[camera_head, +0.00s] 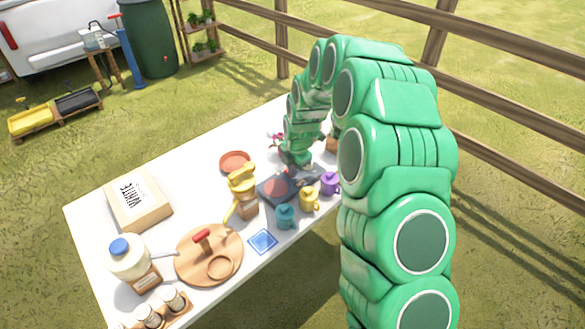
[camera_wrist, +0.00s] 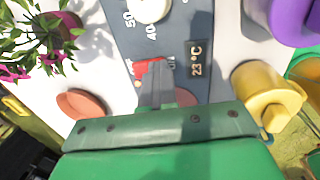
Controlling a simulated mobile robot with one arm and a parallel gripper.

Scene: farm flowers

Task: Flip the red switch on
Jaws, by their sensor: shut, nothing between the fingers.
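The red switch (camera_wrist: 142,68) is on a grey-blue control panel (camera_wrist: 200,25) in the wrist view, partly hidden behind my fingertips. My gripper (camera_wrist: 155,70) is shut and empty, its tips over or against the switch; I cannot tell whether they touch. White lettering lies beside the switch, partly covered. Which way the switch is set cannot be told. The panel belongs to a dark device with a reddish plate (camera_head: 278,188) on the white table in the head view. There my gripper (camera_head: 303,170) reaches down at its far side, and the switch is hidden.
A white knob (camera_wrist: 150,8) and a 23 °C display (camera_wrist: 198,60) are on the panel. A pink-flowered plant (camera_wrist: 48,30) is at left in the wrist view.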

